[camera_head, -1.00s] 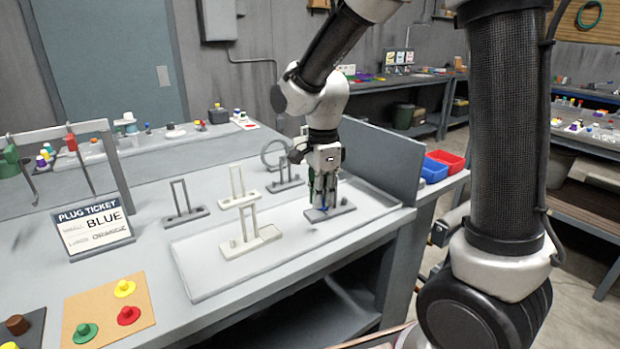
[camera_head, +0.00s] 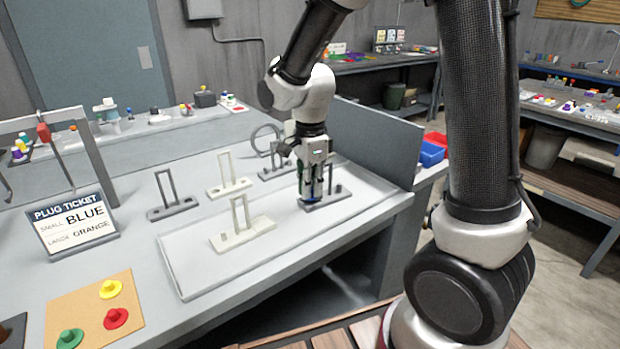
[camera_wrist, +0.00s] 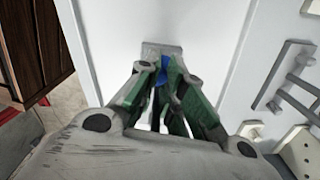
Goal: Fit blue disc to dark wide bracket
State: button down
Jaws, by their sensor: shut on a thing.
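The dark wide bracket (camera_head: 340,192) stands in the pale tray, its base, upright frame and a short peg at the right showing. My gripper (camera_head: 311,197) points down over the left part of that base. It is shut on the blue disc (camera_head: 309,202), which shows as a small blue patch low between the fingers. In the wrist view the blue disc (camera_wrist: 161,72) shows between the green-padded fingertips (camera_wrist: 160,68), with a grey bracket part (camera_wrist: 161,49) just beyond. The fingers hide most of the disc, so I cannot tell whether it touches the bracket.
A pale bracket (camera_head: 243,236) stands left in the tray (camera_head: 185,290). More brackets, pale (camera_head: 229,188) and dark (camera_head: 172,208), stand behind. A grey panel (camera_head: 375,140) borders the right. Coloured plugs lie on a tan board (camera_head: 85,300).

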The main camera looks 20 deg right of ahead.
jog(key=shift+f, duration=0.2)
jog(key=shift+f, duration=0.35)
dwell(0.4)
jog(key=c, duration=1.5)
grip_release()
jog(key=shift+o, duration=0.2)
jog(key=shift+r, duration=0.1)
notch_tip(320, 180, up, 12)
